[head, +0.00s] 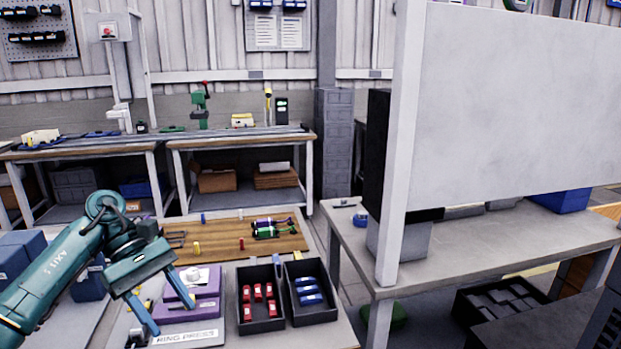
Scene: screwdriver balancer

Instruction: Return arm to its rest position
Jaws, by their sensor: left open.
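My left arm (55,268) comes in from the left in the head view, teal in colour. My left gripper (171,309) is open, its two blue fingers pointing down over the front left of the near table, at the purple ring press block (205,290). My right gripper is not in view.
Two black bins stand right of the block: one with red parts (259,311), one with blue parts (309,290). Small coloured pegs stand on the board. A grey workbench (460,249) with a white post (400,150) and large panel stands to the right. Blue boxes sit at far left.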

